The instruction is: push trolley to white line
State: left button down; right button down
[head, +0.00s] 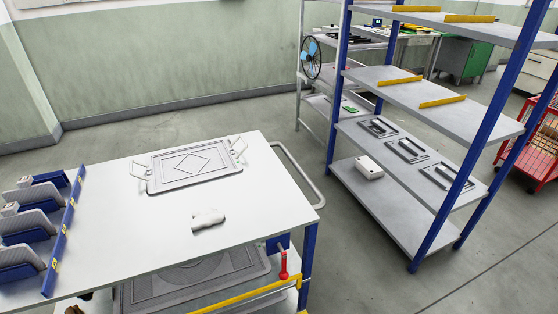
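A white-topped bench or trolley (130,225) with blue legs fills the lower left of the head view. A bent grey tube like a push handle (298,172) stands out from its right side. I cannot see its wheels. A red frame cart (533,150) stands at the far right edge, partly cut off. I cannot tell for sure which of the two is the trolley. No white line shows on the visible floor; only a thin dark line (492,275) runs across it at the lower right. Neither of my grippers is in view.
A grey plate with two handles (195,166) and a small white object (208,219) lie on the white top. Blue holders (28,225) line its left end. A blue-post shelf rack (398,203) stands to the right, with grey floor (335,235) between.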

aim_at(110, 232)
jog(key=l+u, duration=0.15)
jog(key=u, duration=0.2)
jog(key=i+l+u, duration=0.1)
jog(key=u, duration=0.25)
jog(key=l+u, duration=0.35)
jog(key=l, duration=1.5)
jog(key=k+l+u, duration=0.1)
jog(key=l, duration=0.75)
